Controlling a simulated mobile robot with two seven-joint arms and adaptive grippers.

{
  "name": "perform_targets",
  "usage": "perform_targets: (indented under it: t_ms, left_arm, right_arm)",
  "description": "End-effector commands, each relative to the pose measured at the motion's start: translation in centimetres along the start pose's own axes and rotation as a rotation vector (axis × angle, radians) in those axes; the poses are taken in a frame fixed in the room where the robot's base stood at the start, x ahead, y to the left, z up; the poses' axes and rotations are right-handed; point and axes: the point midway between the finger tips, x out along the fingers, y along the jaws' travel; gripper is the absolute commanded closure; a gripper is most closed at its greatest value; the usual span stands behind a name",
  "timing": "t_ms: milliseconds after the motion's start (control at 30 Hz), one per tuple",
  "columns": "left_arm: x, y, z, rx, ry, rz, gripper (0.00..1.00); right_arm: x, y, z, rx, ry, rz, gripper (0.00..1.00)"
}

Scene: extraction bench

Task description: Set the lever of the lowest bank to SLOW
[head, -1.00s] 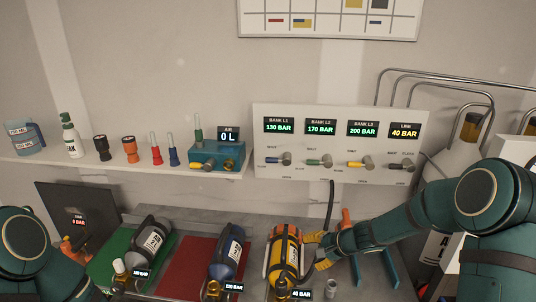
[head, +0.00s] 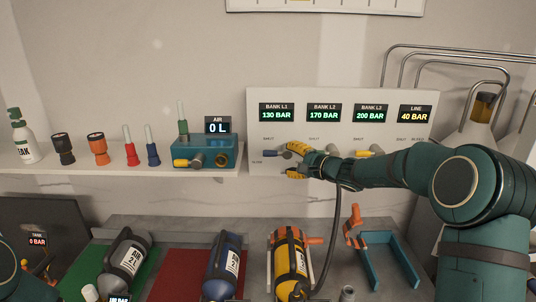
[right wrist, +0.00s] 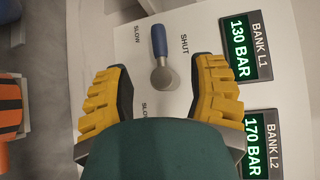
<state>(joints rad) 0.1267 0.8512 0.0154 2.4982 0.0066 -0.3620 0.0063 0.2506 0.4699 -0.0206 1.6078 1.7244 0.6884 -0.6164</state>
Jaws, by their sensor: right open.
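The panel (head: 380,105) shows BANK L1 at 130 BAR, L2 at 170 and L3 at 200, so L1 is the lowest. The L1 lever has a blue handle (head: 270,153), pointing left in the head view. In the right wrist view the blue handle (right wrist: 159,40) points up from its round metal hub (right wrist: 162,76), between a SLOW label (right wrist: 137,35) and a SHUT label (right wrist: 185,44). My right gripper (head: 293,160) is open at the lever; its yellow fingers (right wrist: 162,92) flank the hub with gaps. The L2 lever is hidden behind it. My left gripper is out of view.
A teal AIR unit (head: 205,152) reading 0 L stands on the shelf (head: 100,166), left of the panel. A yellow L3 lever (head: 370,152) is near my right forearm. A black hose (head: 333,220) hangs below. Several cylinders, including a yellow one (head: 290,262), lie on the bench.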

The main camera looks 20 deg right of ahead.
Motion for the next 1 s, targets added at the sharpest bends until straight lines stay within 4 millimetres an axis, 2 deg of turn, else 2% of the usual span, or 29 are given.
perform_targets:
  t_ms: [33, 200, 400, 500, 700, 933, 967, 1000]
  left_arm:
    - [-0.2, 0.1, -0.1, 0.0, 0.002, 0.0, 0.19]
    - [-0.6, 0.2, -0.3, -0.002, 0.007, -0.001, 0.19]
    - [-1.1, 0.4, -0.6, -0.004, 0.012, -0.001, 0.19]
    - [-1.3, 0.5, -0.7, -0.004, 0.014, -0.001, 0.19]
    - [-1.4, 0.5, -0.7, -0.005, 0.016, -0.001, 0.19]
    - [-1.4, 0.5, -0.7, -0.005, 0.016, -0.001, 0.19]
    - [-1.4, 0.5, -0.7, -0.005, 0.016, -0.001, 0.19]
    - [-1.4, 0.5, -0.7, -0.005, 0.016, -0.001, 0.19]
  right_arm:
    - [1.2, 0.0, 0.2, 0.0, -0.004, 0.001, 0.43]
    - [4.6, 0.0, 0.2, 0.001, -0.004, 0.001, 0.43]
    - [7.8, 0.0, 0.1, 0.001, -0.002, 0.001, 0.43]
    - [8.8, 0.0, 0.1, 0.0, -0.001, 0.001, 0.43]
    - [9.7, 0.0, 0.1, 0.001, -0.001, 0.0, 0.43]
    - [9.7, 0.1, 0.1, 0.001, -0.001, 0.001, 0.43]
    - [9.7, 0.1, 0.1, 0.001, -0.001, 0.001, 0.44]
    - [9.7, 0.1, 0.1, 0.001, -0.001, 0.001, 0.58]
